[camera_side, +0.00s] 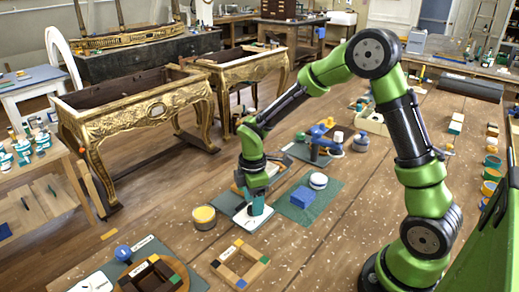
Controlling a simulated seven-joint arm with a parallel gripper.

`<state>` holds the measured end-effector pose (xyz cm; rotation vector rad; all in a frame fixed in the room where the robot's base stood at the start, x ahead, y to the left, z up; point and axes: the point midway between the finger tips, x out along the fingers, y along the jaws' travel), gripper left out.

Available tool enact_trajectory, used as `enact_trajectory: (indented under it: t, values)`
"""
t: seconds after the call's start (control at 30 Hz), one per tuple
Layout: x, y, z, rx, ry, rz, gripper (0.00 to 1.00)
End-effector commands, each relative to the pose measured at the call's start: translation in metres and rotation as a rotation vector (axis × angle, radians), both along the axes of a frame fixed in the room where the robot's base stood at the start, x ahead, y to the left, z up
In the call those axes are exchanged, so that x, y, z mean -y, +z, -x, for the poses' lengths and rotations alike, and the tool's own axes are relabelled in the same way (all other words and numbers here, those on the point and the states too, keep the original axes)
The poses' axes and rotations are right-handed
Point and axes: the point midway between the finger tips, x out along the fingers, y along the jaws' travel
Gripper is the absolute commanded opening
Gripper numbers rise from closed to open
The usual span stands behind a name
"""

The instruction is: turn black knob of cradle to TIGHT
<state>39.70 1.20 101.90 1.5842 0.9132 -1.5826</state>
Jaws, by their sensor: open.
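My gripper (256,207) points straight down over a white plate (243,221) on a dark board in the middle of the bench. Its lower end is teal and very small here, and it hides whatever lies directly below it. I cannot make out the black knob, the cradle or a TIGHT mark with certainty. A blue device with an orange part (318,135) stands on a dark mat behind my gripper. A board with a blue round knob (122,253) and a white label lies at the front left.
A blue block (302,197) and a round white-topped item (318,181) sit on a green mat (294,213) right of my gripper. A yellow-topped tin (204,217) is close on the left. A wooden frame (240,265) lies in front. Gilt consoles (140,107) stand behind.

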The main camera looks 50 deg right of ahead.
Motion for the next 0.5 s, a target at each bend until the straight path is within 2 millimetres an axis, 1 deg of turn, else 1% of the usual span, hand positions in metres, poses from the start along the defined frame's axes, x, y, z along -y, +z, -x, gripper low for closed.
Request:
enact_trajectory:
  t: [0.03, 0.1, 0.2, 0.47, 0.5]
  values:
    - [0.0, -0.006, 0.001, -0.003, 0.0, -0.001, 0.6]
    - [0.0, -0.012, 0.001, -0.002, 0.0, 0.0, 0.6]
    - [0.0, -0.016, 0.0, -0.001, 0.001, 0.0, 0.6]
    - [0.0, -0.017, 0.0, 0.0, 0.0, 0.0, 0.6]
    - [0.0, -0.017, 0.0, 0.0, 0.0, 0.0, 0.57]
